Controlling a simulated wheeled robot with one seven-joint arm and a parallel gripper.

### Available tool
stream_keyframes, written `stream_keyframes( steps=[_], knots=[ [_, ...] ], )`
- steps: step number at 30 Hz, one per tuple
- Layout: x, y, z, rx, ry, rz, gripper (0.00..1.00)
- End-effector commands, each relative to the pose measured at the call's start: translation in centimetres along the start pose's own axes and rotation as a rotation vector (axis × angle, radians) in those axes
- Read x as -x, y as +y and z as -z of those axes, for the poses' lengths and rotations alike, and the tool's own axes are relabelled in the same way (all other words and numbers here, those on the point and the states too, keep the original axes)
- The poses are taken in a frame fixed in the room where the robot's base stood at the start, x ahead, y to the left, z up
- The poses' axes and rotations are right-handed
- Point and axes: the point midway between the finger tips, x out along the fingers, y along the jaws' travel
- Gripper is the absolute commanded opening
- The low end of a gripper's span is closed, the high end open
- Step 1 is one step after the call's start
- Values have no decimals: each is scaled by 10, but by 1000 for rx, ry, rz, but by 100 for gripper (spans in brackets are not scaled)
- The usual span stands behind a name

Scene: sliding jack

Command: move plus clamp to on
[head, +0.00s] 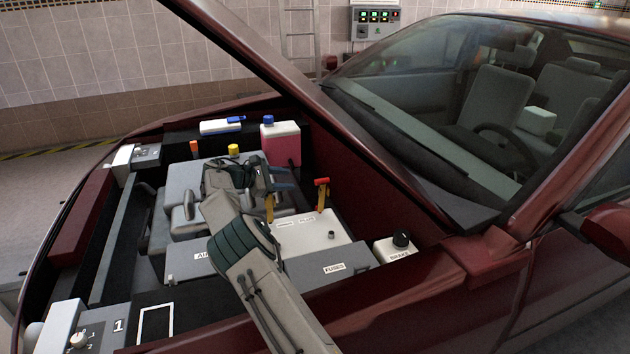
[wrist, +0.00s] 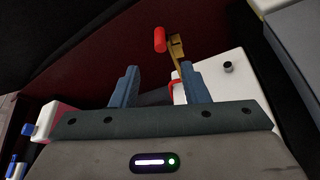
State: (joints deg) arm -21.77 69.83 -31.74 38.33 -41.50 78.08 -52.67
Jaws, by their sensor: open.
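The plus clamp is a brass-coloured piece (head: 321,200) with a red handle (head: 321,181), standing up at the back of the white battery (head: 335,245). In the wrist view its red grip (wrist: 159,40) and brass part (wrist: 176,50) show just beyond my fingertips. My gripper (head: 283,178) has blue fingers. It is open and empty, to the left of the red handle in the head view and apart from it. The wrist view also shows the gripper (wrist: 159,68) with a clear gap between its fingers. Another brass clamp (head: 269,206) is partly hidden by my gripper.
A pink tank with a blue cap (head: 281,142) stands behind my gripper. A brake reservoir (head: 397,249) and a fuse box (head: 325,272) lie at the front right. A dark red bay wall is behind the battery.

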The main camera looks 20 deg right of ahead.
Motion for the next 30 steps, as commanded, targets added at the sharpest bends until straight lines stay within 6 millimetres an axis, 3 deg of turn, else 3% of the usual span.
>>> stream_keyframes(
  steps=[9,15,21,29,30],
  knots=[
    [-71,-1,-1,-1,-2,6,41],
    [-103,-1,-1,-2,0,5,41],
    [-117,-1,-2,-3,0,6,41],
    [-118,-1,-1,-3,0,5,41],
    [-118,-1,-1,-3,0,5,36]
  ],
)
